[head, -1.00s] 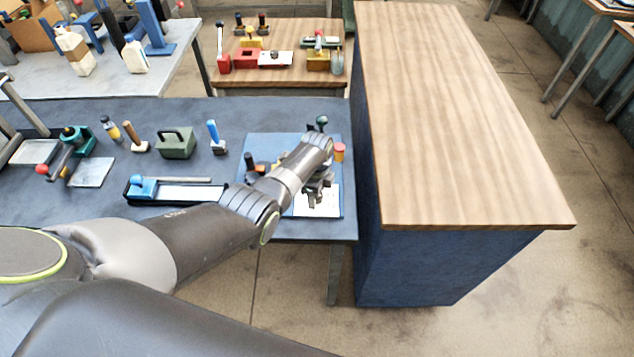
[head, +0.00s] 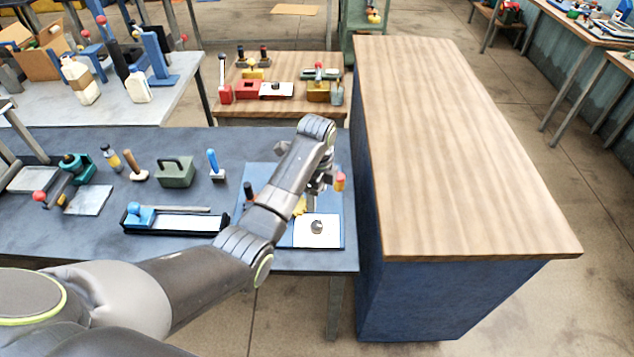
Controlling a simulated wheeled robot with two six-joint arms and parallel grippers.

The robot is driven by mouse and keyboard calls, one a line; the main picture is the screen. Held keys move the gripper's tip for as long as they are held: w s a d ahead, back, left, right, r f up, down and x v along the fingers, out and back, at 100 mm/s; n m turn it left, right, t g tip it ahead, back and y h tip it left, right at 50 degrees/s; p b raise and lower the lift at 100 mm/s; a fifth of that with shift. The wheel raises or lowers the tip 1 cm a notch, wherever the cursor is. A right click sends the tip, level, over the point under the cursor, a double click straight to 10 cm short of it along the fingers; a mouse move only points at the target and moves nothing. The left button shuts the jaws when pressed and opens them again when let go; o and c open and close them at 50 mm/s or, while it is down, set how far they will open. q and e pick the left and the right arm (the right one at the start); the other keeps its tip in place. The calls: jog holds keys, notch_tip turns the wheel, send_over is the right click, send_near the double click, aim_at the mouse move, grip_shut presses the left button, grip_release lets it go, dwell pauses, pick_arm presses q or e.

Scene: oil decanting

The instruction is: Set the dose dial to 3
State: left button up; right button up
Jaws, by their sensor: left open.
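A white plate (head: 302,241) with a small round grey knob (head: 317,227), which looks like the dose dial, sits on the front right of a blue board (head: 256,180). The knob's marks are too small to read. My left gripper (head: 324,183) is open, above the back right of the board, apart from the knob and farther back than it. My left wrist and forearm hide part of the board. My right gripper is not in view.
A red and yellow piece (head: 340,181) stands close to my left gripper. A dark-topped part (head: 249,190) and a yellow part (head: 300,206) are by my forearm. A tall wood-topped cabinet (head: 455,150) stands just right of the table (head: 100,220).

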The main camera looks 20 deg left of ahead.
pick_arm(q)
jog(key=shift+r+b, duration=0.35)
jog(key=shift+r, duration=1.8)
